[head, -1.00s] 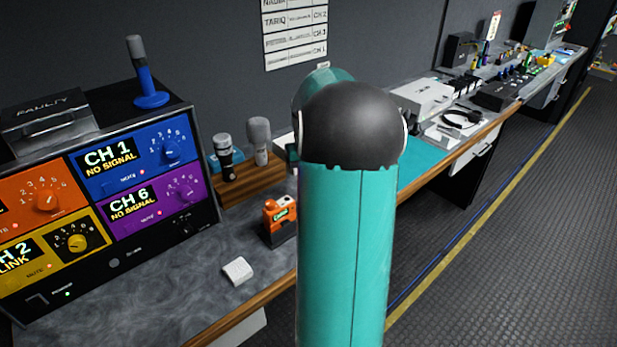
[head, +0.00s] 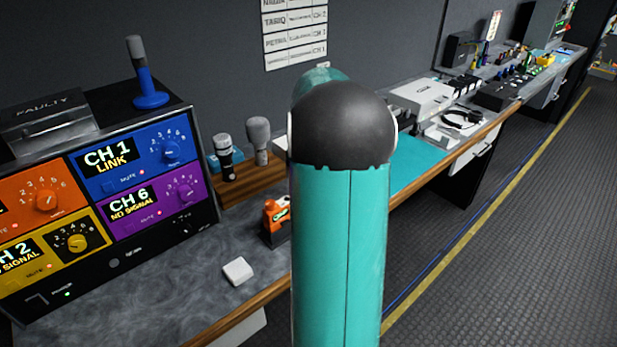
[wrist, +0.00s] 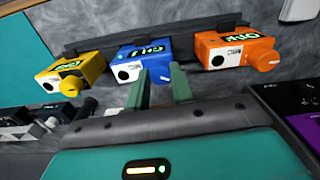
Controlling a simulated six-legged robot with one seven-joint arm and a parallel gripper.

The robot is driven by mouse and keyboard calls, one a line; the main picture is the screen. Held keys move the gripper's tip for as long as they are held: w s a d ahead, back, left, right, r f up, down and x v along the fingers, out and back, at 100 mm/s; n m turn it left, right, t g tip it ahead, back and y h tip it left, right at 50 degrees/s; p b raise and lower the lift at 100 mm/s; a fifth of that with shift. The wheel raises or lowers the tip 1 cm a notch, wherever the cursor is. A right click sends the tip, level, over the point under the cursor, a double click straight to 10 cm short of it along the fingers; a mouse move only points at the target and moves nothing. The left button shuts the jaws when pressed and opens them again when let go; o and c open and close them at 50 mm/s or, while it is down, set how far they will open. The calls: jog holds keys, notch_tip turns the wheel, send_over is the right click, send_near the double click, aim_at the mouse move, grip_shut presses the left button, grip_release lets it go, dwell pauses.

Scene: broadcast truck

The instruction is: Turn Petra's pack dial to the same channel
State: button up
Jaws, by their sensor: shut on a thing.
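In the wrist view, a blue pack (wrist: 135,65) sits between a yellow pack (wrist: 62,74) and an orange pack (wrist: 232,47). My gripper (wrist: 160,75) is shut on the blue pack's dial (wrist: 162,74), which its teal fingers largely hide. I cannot read a name on the blue pack. In the head view, my arm hides the gripper and the blue pack; the orange pack (head: 275,215) shows left of the arm. The receiver's blue panel (head: 130,160) reads CH 1 LINK, its purple panel (head: 158,200) CH 6 NO SIGNAL, its yellow panel (head: 50,255) CH 2 NO SIGNAL.
A wall roster (head: 294,32) lists names with channels in small print. Microphones (head: 258,140) stand in a wooden holder behind the counter's near part. A small white block (head: 238,271) lies on the counter near its front edge. The floor to the right is clear.

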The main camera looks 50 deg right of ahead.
jog(key=o, duration=1)
jog(key=shift+r, duration=0.1)
notch_tip(320, 180, up, 14)
jog(key=shift+a, duration=0.1)
dwell(0.4)
